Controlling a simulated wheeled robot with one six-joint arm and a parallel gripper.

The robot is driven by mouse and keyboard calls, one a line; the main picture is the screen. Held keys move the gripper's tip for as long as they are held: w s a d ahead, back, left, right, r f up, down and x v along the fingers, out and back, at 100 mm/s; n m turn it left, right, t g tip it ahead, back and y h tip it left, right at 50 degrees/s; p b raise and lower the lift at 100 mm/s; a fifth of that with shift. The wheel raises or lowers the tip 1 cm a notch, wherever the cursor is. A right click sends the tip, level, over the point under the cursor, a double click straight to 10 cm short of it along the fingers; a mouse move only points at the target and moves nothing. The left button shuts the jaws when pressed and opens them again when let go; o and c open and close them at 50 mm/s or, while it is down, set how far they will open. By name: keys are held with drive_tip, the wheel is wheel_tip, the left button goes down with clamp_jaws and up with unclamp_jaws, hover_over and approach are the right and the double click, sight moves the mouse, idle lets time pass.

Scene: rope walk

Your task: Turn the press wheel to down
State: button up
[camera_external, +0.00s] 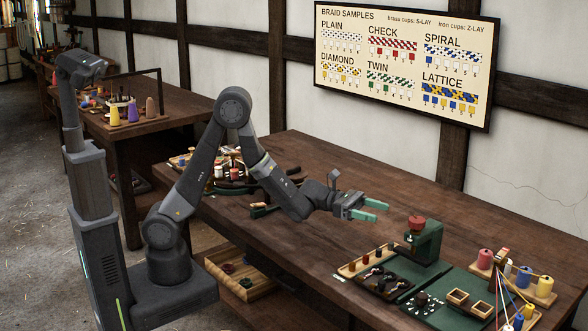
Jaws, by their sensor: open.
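A small green press (428,243) stands on the table, right of the middle. A red wheel or knob (417,223) sits at its upper left. At this size I cannot tell which position the wheel is set to. My gripper (372,210) is in the air left of the press, with its green fingers apart, empty and pointing toward the press. A gap shows between the fingertips and the wheel, and nothing is touched.
A wooden strip with small coloured pieces (366,262) and dark trays (385,281) lie in front of the press. Coloured spools (525,278) and square wooden cups (458,297) stand to the right.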

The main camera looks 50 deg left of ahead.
sight(417, 219)
drive_tip(key=p+x, duration=0.1)
drive_tip(key=x, duration=1.2)
drive_tip(key=shift+d+p, duration=0.2)
drive_tip(key=shift+p, duration=0.1)
drive_tip(key=c, duration=1)
drive_tip(key=shift+w+m+g, duration=0.1)
drive_tip(key=shift+m+g, duration=0.3)
drive_tip(key=shift+a+m+g+h, duration=0.1)
drive_tip(key=shift+m+g+h, duration=0.3)
drive_tip(key=shift+m+g, duration=1)
drive_tip(key=shift+m+g+p, duration=0.3)
drive_tip(key=shift+m+g, duration=0.35)
drive_tip(key=shift+g, duration=0.75)
drive_tip(key=shift+m+g+p, duration=0.25)
drive_tip(key=shift+m+g, duration=0.4)
drive_tip(key=shift+g, duration=0.75)
drive_tip(key=shift+y, duration=0.3)
drive_tip(key=o, duration=1)
